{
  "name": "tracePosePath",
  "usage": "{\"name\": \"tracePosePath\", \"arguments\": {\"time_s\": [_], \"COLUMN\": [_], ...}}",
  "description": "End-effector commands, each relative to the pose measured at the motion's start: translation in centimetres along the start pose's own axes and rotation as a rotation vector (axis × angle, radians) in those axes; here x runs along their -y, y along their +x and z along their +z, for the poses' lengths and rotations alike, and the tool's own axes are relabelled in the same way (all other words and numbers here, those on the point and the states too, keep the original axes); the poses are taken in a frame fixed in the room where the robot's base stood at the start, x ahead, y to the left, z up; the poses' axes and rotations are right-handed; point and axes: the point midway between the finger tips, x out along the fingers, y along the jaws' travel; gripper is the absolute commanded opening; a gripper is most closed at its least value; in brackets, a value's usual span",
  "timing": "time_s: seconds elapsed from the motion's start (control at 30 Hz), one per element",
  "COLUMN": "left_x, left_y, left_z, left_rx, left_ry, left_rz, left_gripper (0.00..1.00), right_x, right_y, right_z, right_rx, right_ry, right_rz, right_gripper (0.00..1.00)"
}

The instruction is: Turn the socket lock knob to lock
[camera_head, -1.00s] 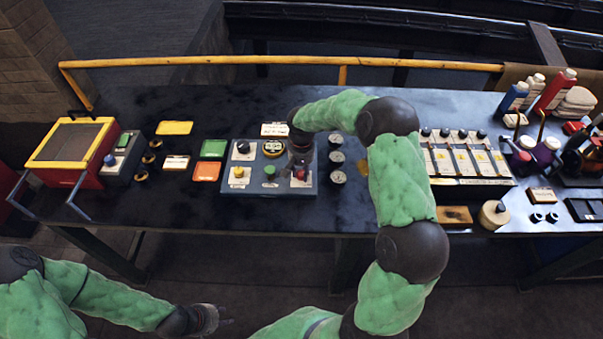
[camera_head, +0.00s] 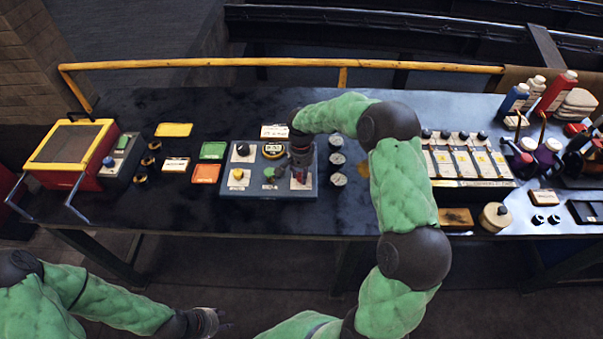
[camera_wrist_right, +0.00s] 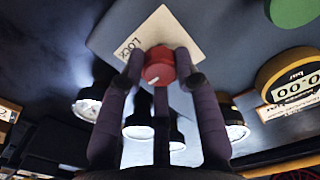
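The socket lock knob is a red round knob (camera_wrist_right: 158,66) with a small white mark on its rim. It sits on a pale plate (camera_wrist_right: 160,30) marked "Lock" on the blue-grey control panel (camera_head: 230,190). In the right wrist view, my right gripper (camera_wrist_right: 159,62) has its fingertips on both sides of the knob, apparently touching it, with a third finger below. In the head view my right gripper (camera_head: 300,168) hides most of the knob. My left gripper (camera_head: 218,322) hangs in front of the bench, away from the panel; its finger opening is unclear.
The panel also carries a black knob (camera_head: 243,148), a yellow knob (camera_head: 238,174), a green knob (camera_head: 269,172) and a round gauge (camera_head: 273,150). Several round-topped pieces (camera_head: 337,160) stand just right of it. Green (camera_head: 213,150) and orange (camera_head: 206,173) cards lie to its left.

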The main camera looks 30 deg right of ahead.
Motion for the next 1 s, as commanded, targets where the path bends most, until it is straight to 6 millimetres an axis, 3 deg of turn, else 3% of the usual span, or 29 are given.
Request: {"name": "tracePosePath", "arguments": {"time_s": [0.03, 0.07, 0.1, 0.53, 1.0], "left_x": [0.0, 0.0, 0.0, 0.0, 0.0], "left_y": [0.0, 0.0, 0.0, 0.0, 0.0], "left_z": [0.0, 0.0, 0.0, 0.0, 0.0], "left_rx": [0.0, 0.0, 0.0, 0.0, 0.0], "left_ry": [0.0, 0.0, 0.0, 0.0, 0.0], "left_rz": [0.0, 0.0, 0.0, 0.0, 0.0], "left_gripper": [0.4, 0.4, 0.4, 0.4, 0.4], "right_x": [0.0, 0.0, 0.0, 0.1, 0.1], "right_y": [0.1, 0.1, 0.1, -0.9, -9.3], "right_z": [0.1, 0.1, 0.1, 0.0, 0.0], "right_rx": [0.003, 0.003, 0.003, -0.002, -0.002], "right_ry": [0.0, 0.0, 0.0, -0.001, -0.001], "right_rz": [0.001, 0.001, 0.001, -0.001, -0.001], "right_gripper": [0.47, 0.55, 0.56, 0.56, 0.56]}}
